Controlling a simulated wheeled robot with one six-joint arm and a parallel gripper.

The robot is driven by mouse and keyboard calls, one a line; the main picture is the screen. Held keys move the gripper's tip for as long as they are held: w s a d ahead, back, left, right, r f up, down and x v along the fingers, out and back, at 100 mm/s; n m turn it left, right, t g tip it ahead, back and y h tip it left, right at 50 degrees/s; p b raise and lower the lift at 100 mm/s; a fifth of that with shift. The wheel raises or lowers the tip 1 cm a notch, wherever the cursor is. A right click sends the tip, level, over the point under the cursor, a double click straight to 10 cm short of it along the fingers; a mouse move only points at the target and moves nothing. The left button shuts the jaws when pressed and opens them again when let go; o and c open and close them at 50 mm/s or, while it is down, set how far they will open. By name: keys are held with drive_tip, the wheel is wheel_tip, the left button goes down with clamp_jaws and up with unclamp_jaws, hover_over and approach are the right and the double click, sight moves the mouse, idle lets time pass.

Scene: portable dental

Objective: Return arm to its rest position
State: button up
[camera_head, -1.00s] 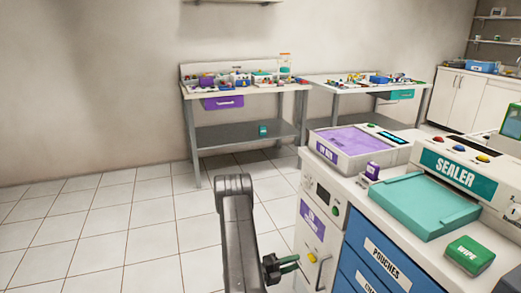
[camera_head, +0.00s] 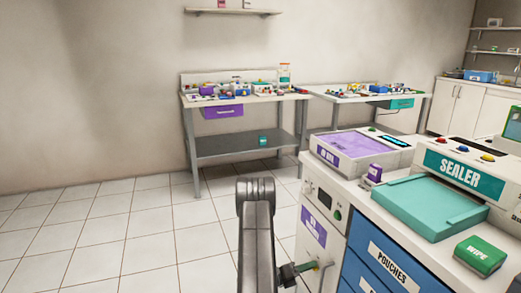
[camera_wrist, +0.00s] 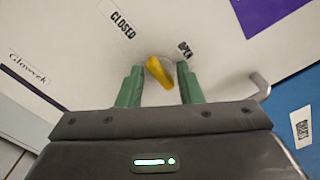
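My arm (camera_head: 257,235) rises at the bottom middle of the head view. My gripper (camera_head: 306,267) is at its lower right, close to the front of a white cabinet (camera_head: 317,232). In the wrist view, the two green fingers of my gripper (camera_wrist: 159,84) are spread apart. A yellow knob (camera_wrist: 159,72) on the white panel shows between them, tilted, with gaps on both sides. The labels "CLOSED" (camera_wrist: 122,24) and "OPEN" (camera_wrist: 185,49) are on the panel. I cannot tell how deep the knob sits between the fingers.
A metal handle (camera_wrist: 262,85) is right of the fingers. Blue drawers (camera_head: 381,262) stand right of the cabinet. The counter above holds a purple-topped device (camera_head: 352,144), a teal tray (camera_head: 430,205) and a green box (camera_head: 480,255). Tiled floor (camera_head: 120,235) lies open at left.

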drive_tip(key=m+b, duration=0.2)
drive_tip(key=m, duration=0.2)
drive_tip(key=shift+m, duration=0.3)
idle(0.3)
